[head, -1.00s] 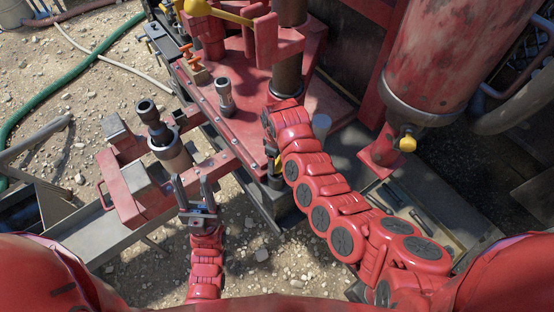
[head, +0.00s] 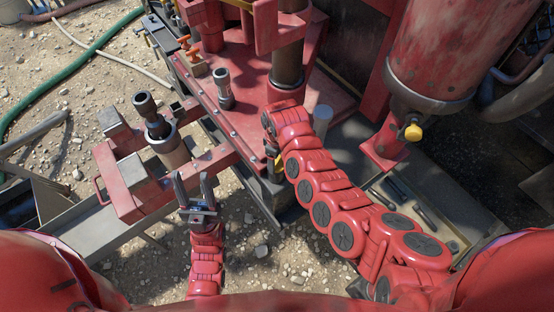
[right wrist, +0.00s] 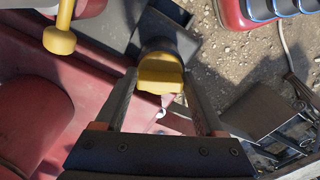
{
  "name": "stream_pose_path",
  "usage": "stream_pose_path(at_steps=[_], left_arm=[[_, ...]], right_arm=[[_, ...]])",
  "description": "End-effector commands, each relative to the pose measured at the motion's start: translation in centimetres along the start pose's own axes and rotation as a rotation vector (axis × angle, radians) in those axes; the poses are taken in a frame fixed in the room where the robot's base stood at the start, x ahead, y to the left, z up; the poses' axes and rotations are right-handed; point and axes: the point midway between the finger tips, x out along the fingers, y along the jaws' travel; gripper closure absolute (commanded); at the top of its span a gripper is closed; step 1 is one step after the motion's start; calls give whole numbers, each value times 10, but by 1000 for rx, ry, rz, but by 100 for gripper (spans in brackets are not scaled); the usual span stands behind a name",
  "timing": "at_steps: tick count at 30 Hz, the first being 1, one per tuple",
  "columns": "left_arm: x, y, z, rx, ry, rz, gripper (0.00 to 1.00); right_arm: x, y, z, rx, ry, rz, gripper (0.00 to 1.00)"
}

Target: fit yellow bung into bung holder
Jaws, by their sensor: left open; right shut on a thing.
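The yellow bung (right wrist: 160,75) is between the fingertips of my right gripper (right wrist: 160,88) in the right wrist view, and the gripper is shut on it. A dark round part (right wrist: 170,42) lies directly behind the bung; I cannot tell whether it is the bung holder or whether the bung is in it. In the head view, my right gripper (head: 272,160) is mostly hidden by its own arm, beside the edge of the red deck, with a small yellow patch showing. My left gripper (head: 192,182) is open and empty, fingers pointing up the picture.
The red deck (head: 245,110) carries a metal post (head: 224,88) and a thick column. A dark fitting (head: 152,115) stands on the red frame at left. A red tank (head: 430,60) with a yellow cap (head: 413,132) is at right. Gravel (head: 245,240) lies in front.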

Motion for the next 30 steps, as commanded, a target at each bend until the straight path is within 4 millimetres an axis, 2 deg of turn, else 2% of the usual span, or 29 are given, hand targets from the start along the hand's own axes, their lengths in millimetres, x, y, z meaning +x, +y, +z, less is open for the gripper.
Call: stream_pose_path(at_steps=[3, 4, 8, 16, 20, 23, 30], left_arm=[[0, 0, 0, 0, 0, 0, 50], [0, 0, 0, 0, 0, 0, 50], [0, 0, 0, 0, 0, 0, 50], [0, 0, 0, 0, 0, 0, 50], [-2, 0, 0, 0, 0, 0, 50], [-5, 0, 1, 0, 0, 0, 50], [-17, 1, 3, 0, 0, 0, 50]], right_arm=[[0, 0, 0, 0, 0, 0, 82], [0, 0, 0, 0, 0, 0, 25], [0, 0, 0, 0, 0, 0, 2], [-1, 0, 0, 0, 1, 0, 0], [-8, 1, -2, 0, 4, 3, 0], [-19, 1, -1, 0, 3, 4, 0], [-60, 1, -2, 1, 7, 4, 0]])
